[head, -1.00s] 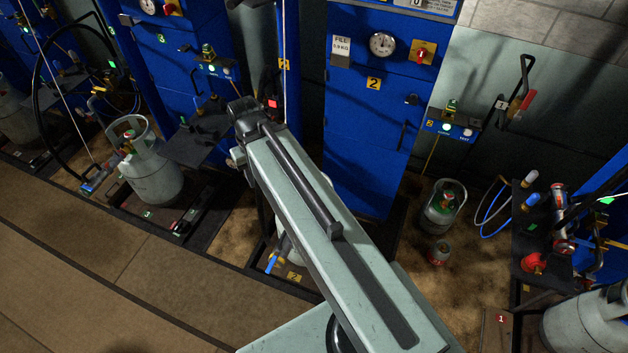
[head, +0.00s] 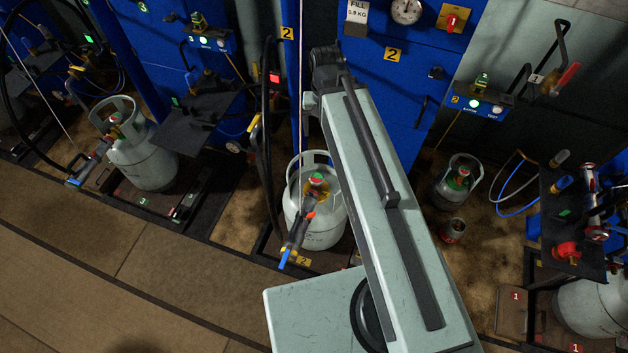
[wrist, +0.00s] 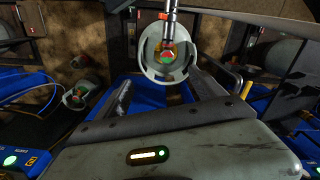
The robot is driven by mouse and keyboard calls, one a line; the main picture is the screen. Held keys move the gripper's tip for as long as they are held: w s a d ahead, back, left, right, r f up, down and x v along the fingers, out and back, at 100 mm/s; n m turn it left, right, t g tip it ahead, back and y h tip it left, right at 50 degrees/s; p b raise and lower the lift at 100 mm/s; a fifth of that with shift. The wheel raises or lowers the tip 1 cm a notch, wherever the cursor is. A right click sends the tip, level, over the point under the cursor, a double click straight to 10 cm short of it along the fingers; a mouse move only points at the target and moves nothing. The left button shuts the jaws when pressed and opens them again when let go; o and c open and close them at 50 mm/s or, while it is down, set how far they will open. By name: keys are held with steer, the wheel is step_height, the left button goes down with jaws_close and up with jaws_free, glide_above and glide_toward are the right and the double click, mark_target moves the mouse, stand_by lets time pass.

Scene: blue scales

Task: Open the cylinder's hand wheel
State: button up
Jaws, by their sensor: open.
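The grey gas cylinder (head: 327,232) at bay 2 stands upright left of my arm in the head view. Its hand wheel (head: 316,180), red and green, sits inside the collar. A filling connector (head: 298,232) with a blue end reaches the valve from the front. In the wrist view the cylinder (wrist: 151,69) shows beyond my fingers, with the hand wheel (wrist: 169,57) in its middle. My gripper (wrist: 160,78) is open and empty, its fingers spread, apart from the wheel. In the head view my gripper is hidden behind my arm. Whether the valve is open cannot be told.
A blue cabinet (head: 375,95) stands behind bay 2. Another cylinder (head: 150,160) stands at bay 3, left. A black hose (head: 267,150) hangs left of the cylinder. The front floor (head: 110,280) is clear.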

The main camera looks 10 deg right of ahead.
steer(key=w+f+m+b, duration=0.2)
steer(key=f+m+b, duration=0.3)
steer(key=f+b, duration=0.35)
steer(key=w+f+m+b, duration=0.2)
steer(key=f+m+b, duration=0.45)
steer(key=f, duration=0.35)
steer(key=m+b, duration=0.7)
steer(key=b, duration=0.2)
glide_above(317, 178)
step_height(317, 178, down, 9)
steer(key=shift+w+f+m+b, duration=0.1)
steer(key=shift+f+m+b, duration=0.15)
steer(key=shift+m+b, duration=0.1)
steer(key=shift+r, duration=0.1)
step_height(317, 178, down, 8)
steer(key=b, duration=0.7)
steer(key=shift+b, duration=0.4)
steer(key=shift+r, duration=0.1)
